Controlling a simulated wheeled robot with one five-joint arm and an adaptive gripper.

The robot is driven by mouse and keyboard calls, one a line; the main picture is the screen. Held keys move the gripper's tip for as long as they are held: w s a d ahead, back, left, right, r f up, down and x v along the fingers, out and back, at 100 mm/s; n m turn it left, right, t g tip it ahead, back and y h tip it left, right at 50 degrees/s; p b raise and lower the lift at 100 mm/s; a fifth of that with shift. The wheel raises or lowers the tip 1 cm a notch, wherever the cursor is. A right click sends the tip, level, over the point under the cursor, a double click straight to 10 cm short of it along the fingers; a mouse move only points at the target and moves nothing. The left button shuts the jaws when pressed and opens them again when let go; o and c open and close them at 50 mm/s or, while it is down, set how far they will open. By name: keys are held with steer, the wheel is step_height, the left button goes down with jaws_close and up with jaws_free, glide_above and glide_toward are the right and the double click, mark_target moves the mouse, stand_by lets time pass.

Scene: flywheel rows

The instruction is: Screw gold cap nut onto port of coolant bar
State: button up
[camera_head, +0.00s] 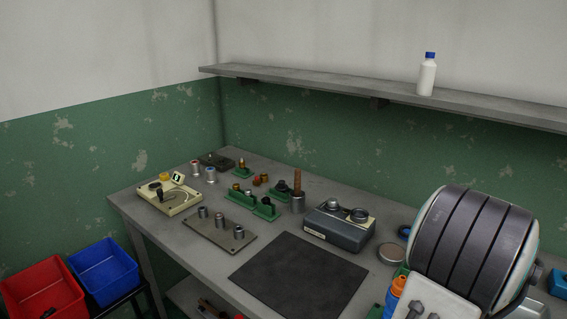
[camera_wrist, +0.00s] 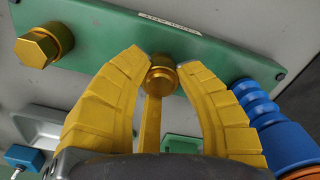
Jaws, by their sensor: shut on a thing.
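In the wrist view, the coolant bar is a green bar (camera_wrist: 110,27) with a white label, crossing the top at a slant. My gripper (camera_wrist: 163,62) has its two yellow fingers shut on a gold cap nut (camera_wrist: 160,80) in front of the middle of the bar. A gold port shows just behind the nut and overlaps it in view, so I cannot tell whether they are threaded together. A second gold hex cap (camera_wrist: 36,48) sits on the bar's left end. In the head view, the bar and my fingers cannot be made out.
A blue ribbed hose (camera_wrist: 258,105) with an orange end stands close right of my fingers. In the head view, a bench holds a dark mat (camera_head: 298,275), a grey-blue box (camera_head: 338,232), a beige fixture (camera_head: 168,194) and several small parts. The mat is clear.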

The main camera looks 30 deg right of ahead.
steer(key=shift+a+f, duration=0.1)
steer(key=m, duration=0.4)
steer(key=shift+m, duration=0.5)
steer(key=m, duration=0.3)
steer(key=shift+m, duration=1.1)
steer(key=shift+m, duration=2.5)
